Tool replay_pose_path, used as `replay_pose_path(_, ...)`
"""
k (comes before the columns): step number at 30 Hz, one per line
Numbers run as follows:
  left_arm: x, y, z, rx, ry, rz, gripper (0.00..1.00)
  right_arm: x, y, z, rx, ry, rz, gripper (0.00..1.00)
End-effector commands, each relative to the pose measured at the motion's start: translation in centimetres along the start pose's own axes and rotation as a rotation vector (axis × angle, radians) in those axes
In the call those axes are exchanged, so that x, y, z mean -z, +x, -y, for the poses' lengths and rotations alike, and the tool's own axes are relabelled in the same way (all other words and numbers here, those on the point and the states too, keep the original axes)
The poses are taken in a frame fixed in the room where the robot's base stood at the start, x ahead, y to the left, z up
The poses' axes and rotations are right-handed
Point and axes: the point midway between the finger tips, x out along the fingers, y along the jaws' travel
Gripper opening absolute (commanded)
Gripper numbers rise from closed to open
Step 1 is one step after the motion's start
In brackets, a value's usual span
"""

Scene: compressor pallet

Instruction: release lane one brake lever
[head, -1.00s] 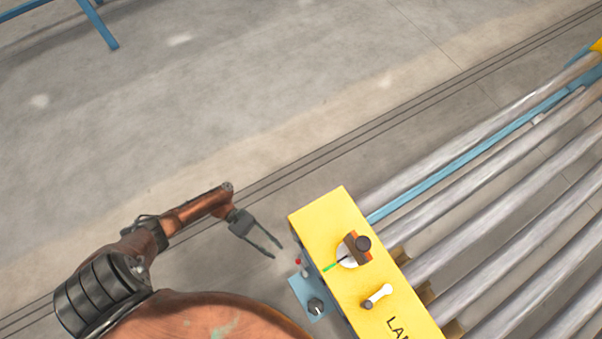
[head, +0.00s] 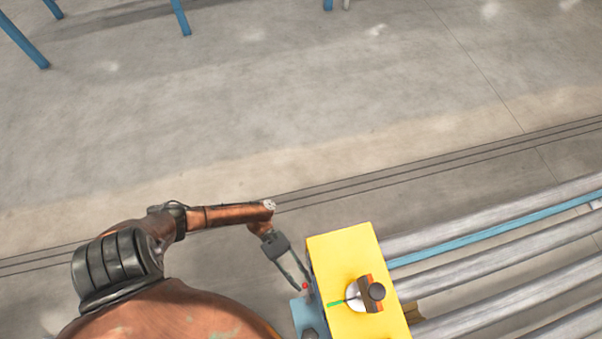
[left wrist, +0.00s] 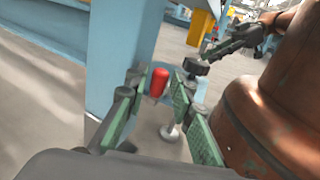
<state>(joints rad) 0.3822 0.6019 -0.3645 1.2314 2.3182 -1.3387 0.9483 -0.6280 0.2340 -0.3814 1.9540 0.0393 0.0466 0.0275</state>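A red knob (head: 306,286), which looks like the lever's tip, shows at the left side of the yellow box (head: 345,250) in the head view. My left gripper (head: 298,284) points down beside the box. In the left wrist view its green-padded fingers (left wrist: 157,108) are apart, with the red knob appearing between them; I see no contact. A dark gripper on a copper arm, apparently my right gripper (left wrist: 215,55), shows beyond; its finger state is unclear.
The box top carries a white dial (head: 354,294) with an orange-brown block, a dark knob (head: 376,292) and a green mark. Grey rollers (head: 480,232) run off to the right. A blue bracket (head: 302,312) sits at the box's lower left.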

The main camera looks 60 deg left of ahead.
Motion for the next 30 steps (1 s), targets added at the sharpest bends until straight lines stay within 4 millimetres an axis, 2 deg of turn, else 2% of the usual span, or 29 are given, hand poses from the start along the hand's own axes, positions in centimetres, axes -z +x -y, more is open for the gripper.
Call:
replay_pose_path(2, 0.0, 0.0, 0.0, 0.000, 0.000, 0.000, 0.22, 0.0, 0.0, 0.0, 0.000, 0.000, 0.000, 0.27)
replay_pose_path(12, 0.0, 0.0, 0.0, 0.000, 0.001, 0.000, 0.00, 0.0, 0.0, 0.0, 0.000, 0.000, 0.001, 0.27)
replay_pose_path(23, -0.1, -0.1, 0.2, -0.027, 0.000, 0.001, 0.00, 0.0, -0.1, 0.0, -0.001, 0.001, 0.016, 0.27)
replay_pose_path(30, -0.3, -0.2, 1.1, -0.146, 0.000, 0.001, 0.00, 2.2, -0.2, 0.3, -0.021, 0.034, 0.073, 0.27)
